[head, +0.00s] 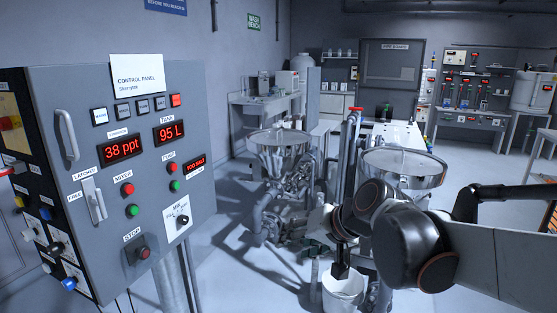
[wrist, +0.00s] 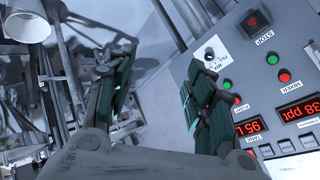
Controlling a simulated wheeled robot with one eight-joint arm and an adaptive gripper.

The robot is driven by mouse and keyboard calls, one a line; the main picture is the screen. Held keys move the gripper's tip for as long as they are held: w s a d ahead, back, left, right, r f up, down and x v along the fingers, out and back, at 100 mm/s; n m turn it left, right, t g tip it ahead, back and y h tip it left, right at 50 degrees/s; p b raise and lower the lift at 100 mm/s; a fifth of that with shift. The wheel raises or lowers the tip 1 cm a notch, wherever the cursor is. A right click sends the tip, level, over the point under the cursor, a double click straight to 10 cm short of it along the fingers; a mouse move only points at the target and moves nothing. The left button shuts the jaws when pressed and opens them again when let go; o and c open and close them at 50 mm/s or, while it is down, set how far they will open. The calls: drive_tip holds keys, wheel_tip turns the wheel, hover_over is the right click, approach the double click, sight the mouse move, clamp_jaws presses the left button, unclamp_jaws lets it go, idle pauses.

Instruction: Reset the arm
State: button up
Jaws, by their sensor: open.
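My arm comes in from the right in the head view. My gripper (wrist: 157,78) is open in the wrist view, with two dark green-padded fingers spread apart and nothing visible between them. The grey control panel (head: 95,240) stands at the left in the head view, with red displays of 38 ppt and 95 L and a lit TOO SALT display. In the wrist view the panel (wrist: 228,72) shows rotated, beyond the right finger. I cannot tell the exact gap.
A white bucket (head: 343,290) stands below the arm's end. One steel hopper (head: 279,150) stands left of the arm and another (head: 403,168) behind it. Pipes and a pump (head: 285,190) crowd the middle. Bare floor (head: 225,250) shows between panel and pipes.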

drive_tip(key=s+d+f+h, duration=0.2)
drive_tip(key=s+d+h, duration=0.1)
drive_tip(key=s+d, duration=0.5)
drive_tip(key=s+d+f+n+h, duration=0.1)
drive_tip(key=s+d+f+h, duration=0.2)
drive_tip(key=s+d, duration=0.4)
drive_tip(key=s, duration=0.4)
drive_tip(key=shift+d+f, duration=0.2)
drive_tip(key=shift+d, duration=0.15)
